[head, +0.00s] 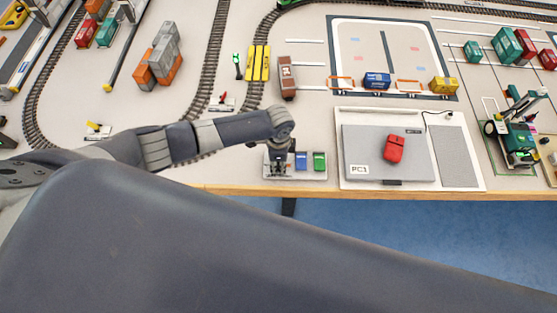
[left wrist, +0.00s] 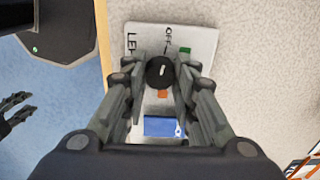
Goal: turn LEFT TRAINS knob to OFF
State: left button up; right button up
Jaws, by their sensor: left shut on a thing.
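The LEFT TRAINS knob (left wrist: 160,71) is round and black with a short white mark, on a light grey panel (left wrist: 205,40). The mark tilts slightly right of straight up in the left wrist view, roughly toward the printed OFF. My left gripper (left wrist: 160,73) is shut on the knob, one finger on each side. In the head view my left gripper (head: 279,168) stands over the left end of the panel (head: 312,176) and hides the knob. My right gripper (left wrist: 17,112) shows at the left edge of the left wrist view, fingers apart, away from the panel.
Tracks and containers (head: 160,65) fill the table behind. The table edge (head: 235,190) is close in front.

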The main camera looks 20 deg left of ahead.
aim_at(278, 164)
dwell(0.3)
pick_arm(q)
jog(key=o, duration=1)
jog(key=shift+c, duration=0.2)
jog(key=shift+o, duration=0.6)
notch_tip(278, 164, up, 12)
